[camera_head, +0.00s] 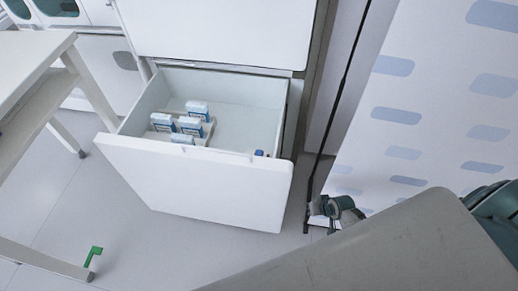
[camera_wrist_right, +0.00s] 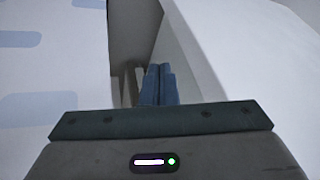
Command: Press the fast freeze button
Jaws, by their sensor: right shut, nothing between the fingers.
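I cannot make out a labelled fast freeze button in either view. The open white drawer (camera_head: 195,182) stands out from the white cabinet. A small blue and reddish piece (camera_head: 259,153) shows at the right end of the drawer front's top edge; it is too small to identify. In the right wrist view my right gripper (camera_wrist_right: 159,72) has its blue fingers together and empty, beside a white panel (camera_wrist_right: 220,75) with a dark gap behind it. I cannot tell whether they touch it. My left gripper is in neither view.
Several white-and-blue boxes (camera_head: 191,124) stand in the drawer's left part; its right part is bare. A white table (camera_head: 30,62) stands at the left. A small green piece (camera_head: 93,256) is at the lower left. A blue-patterned wall (camera_head: 425,100) is at the right.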

